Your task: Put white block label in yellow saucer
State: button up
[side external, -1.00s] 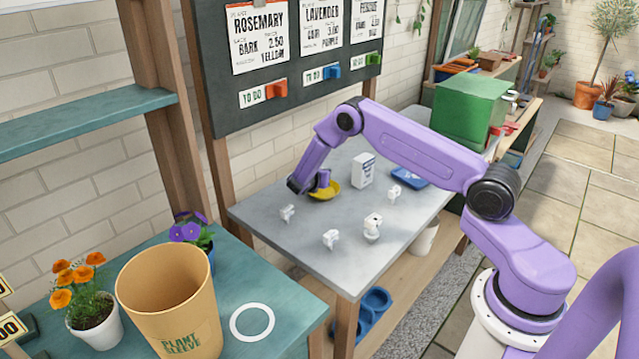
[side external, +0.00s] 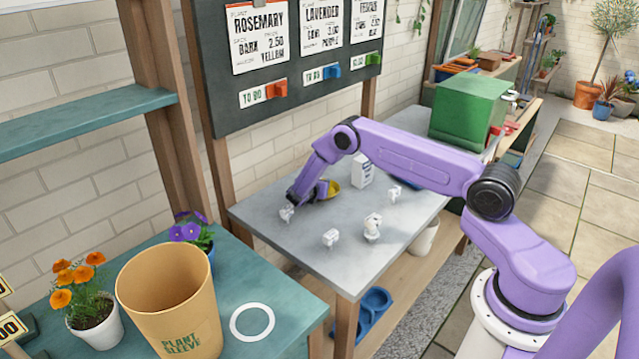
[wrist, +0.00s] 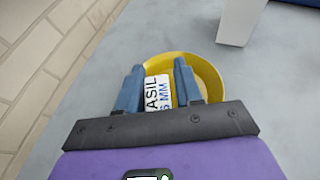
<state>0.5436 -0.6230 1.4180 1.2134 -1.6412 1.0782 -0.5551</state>
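The yellow saucer (side external: 333,188) lies on the grey table; in the wrist view its rim (wrist: 215,78) shows beyond my fingers. A white block label (wrist: 157,92) with dark "BASIL" and blue "MM" lettering shows between my fingers, against the yellow of the saucer. Its lower end is hidden by my gripper. My gripper (wrist: 158,66) has its two blue fingers apart, with a strip of yellow between the label and the right finger, so it looks open. In the side view my gripper (side external: 318,190) is at the saucer's left side, its fingertips hidden.
Small white blocks stand on the grey table: one near my wrist (side external: 287,213), one in front (side external: 330,237), one farther right (side external: 394,193). A white figure-like piece (side external: 372,227) stands near the front edge. A white carton (side external: 363,171) stands behind the saucer.

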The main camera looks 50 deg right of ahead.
jog(key=shift+r, duration=0.15)
jog(key=shift+s+a+r, duration=0.1)
jog(key=shift+a, duration=0.2)
jog(key=v, duration=1.1)
jog(key=shift+s+a+r, duration=0.1)
jog(key=shift+a+r, duration=0.1)
jog(key=shift+r, duration=0.05)
jog(key=s+a+r+m+g+y, duration=0.1)
jog(key=s+a+r+m+y, duration=0.2)
jog(key=s+a+r, duration=0.4)
jog(key=s+a+r+m+g+y, duration=0.1)
jog(key=s+a+r+m+y, duration=0.15)
jog(key=s+a+r, duration=0.55)
jog(key=s+r+m+g+y, duration=0.3)
jog(key=s+y, duration=0.4)
jog(key=s, duration=2)
jog(key=shift+m, duration=0.75)
